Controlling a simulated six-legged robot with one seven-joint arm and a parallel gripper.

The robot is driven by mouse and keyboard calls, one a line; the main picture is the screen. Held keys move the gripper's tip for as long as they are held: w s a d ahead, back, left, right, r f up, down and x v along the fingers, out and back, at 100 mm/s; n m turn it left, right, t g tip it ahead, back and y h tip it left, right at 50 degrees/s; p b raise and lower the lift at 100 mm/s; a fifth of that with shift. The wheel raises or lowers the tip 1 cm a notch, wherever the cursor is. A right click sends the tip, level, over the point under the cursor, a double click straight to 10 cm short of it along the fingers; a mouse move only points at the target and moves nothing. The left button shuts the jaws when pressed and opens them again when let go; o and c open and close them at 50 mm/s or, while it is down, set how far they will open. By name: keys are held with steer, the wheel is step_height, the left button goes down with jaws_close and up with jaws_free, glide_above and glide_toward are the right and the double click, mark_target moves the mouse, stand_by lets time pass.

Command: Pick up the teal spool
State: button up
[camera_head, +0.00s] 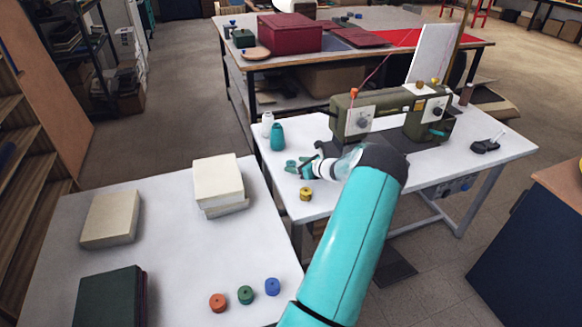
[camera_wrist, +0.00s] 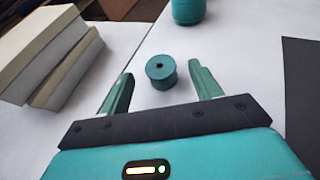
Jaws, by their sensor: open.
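The teal spool (camera_wrist: 160,73) stands upright on the white table. In the wrist view it shows between the tips of my gripper (camera_wrist: 161,70), with clear space on both sides. My gripper is open and the jaws hold nothing. In the head view the teal spool (camera_head: 290,166) is at the table's left part, just left of my gripper (camera_head: 305,168). My similarly coloured fingers make the exact gap hard to judge there.
A teal thread cone (camera_head: 277,137) and a white cone (camera_head: 267,123) stand behind the spool. A yellow spool (camera_head: 305,194) is nearer the front edge. A green sewing machine (camera_head: 385,112) stands to the right. Stacked cream blocks (camera_head: 218,180) sit on the near table.

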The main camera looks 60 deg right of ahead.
steer(key=shift+x, duration=1.1)
steer(key=shift+c, duration=0.2)
steer(key=c, duration=1)
steer(key=shift+r, duration=0.2)
